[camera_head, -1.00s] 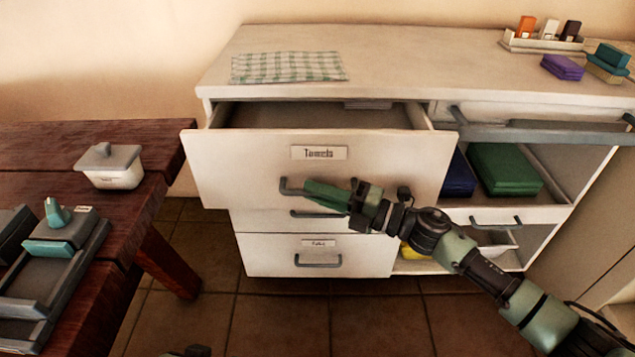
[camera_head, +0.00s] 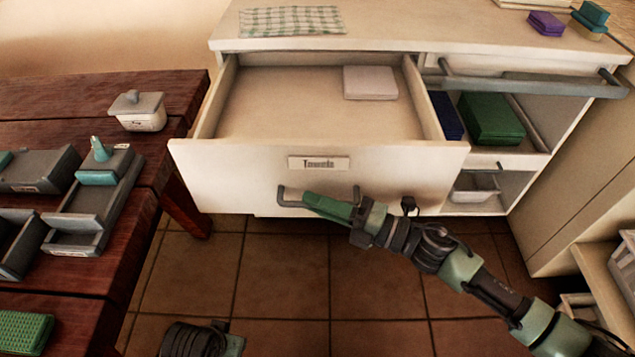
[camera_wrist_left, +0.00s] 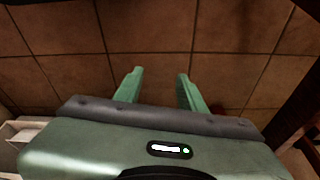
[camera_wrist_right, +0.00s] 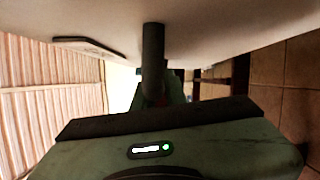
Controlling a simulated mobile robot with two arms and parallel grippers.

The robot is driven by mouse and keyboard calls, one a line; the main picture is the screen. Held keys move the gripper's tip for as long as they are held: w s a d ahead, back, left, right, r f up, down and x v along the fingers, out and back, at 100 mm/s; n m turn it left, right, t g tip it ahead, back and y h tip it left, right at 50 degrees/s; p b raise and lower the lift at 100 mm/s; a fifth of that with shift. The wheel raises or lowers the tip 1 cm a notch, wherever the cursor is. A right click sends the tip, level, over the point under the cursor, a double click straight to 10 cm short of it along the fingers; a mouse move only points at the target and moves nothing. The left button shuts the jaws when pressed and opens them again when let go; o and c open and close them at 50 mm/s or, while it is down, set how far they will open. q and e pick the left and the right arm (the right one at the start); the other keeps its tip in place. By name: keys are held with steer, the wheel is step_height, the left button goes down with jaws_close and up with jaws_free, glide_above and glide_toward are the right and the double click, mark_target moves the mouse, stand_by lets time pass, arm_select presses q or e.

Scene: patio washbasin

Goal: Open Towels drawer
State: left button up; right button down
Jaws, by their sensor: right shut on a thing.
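The Towels drawer (camera_head: 230,170) is pulled well out of the white cabinet, with its label (camera_head: 318,163) on the front. Inside it, a folded white cloth (camera_head: 370,82) lies toward the back right. My right gripper (camera_head: 312,200) is shut on the drawer's grey bar handle (camera_head: 290,197). In the right wrist view the dark handle bar (camera_wrist_right: 153,60) runs between the fingers, which it partly hides. My left gripper (camera_wrist_left: 157,88) is open and empty above the tiled floor in the left wrist view; in the head view only part of my left arm shows at the bottom.
A dark wooden table (camera_head: 60,100) with grey trays and a lidded pot (camera_head: 138,112) stands at the left. A checked cloth (camera_head: 290,20) lies on the cabinet top (camera_head: 400,25). Open shelves at right hold a green folded towel (camera_head: 490,118). Tiled floor (camera_head: 285,275) before the drawer is clear.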

arm_select(q)
steer(key=shift+f, duration=0.85)
arm_select(e)
steer(key=shift+s, duration=0.6)
arm_select(q)
steer(key=shift+s, duration=0.1)
arm_select(e)
steer(key=c, duration=1.5)
jaws_free()
steer(key=shift+o, duration=0.2)
steer(key=shift+d, duration=0.1)
arm_select(q)
steer(key=shift+r, duration=0.65)
arm_select(e)
steer(key=v, duration=0.7)
steer(key=shift+s+d, duration=0.2)
steer(key=shift+d, duration=0.1)
